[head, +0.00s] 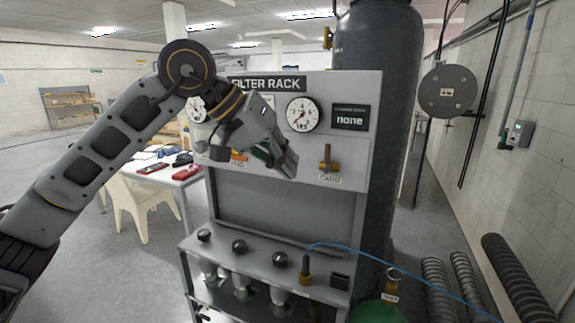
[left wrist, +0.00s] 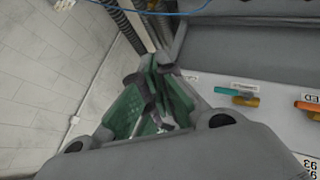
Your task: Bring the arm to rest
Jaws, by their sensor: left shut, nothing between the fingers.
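My left arm (head: 110,140) comes in from the left and is raised, bent at the elbow, in front of the filter rack (head: 345,200). The arm hides part of the panel, including part of the left gauge. My right gripper is not in view.
A dark tank (head: 380,60) stands behind. A table (head: 185,178) and chair (head: 145,205) stand left; coiled hoses (head: 510,275) lie right.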

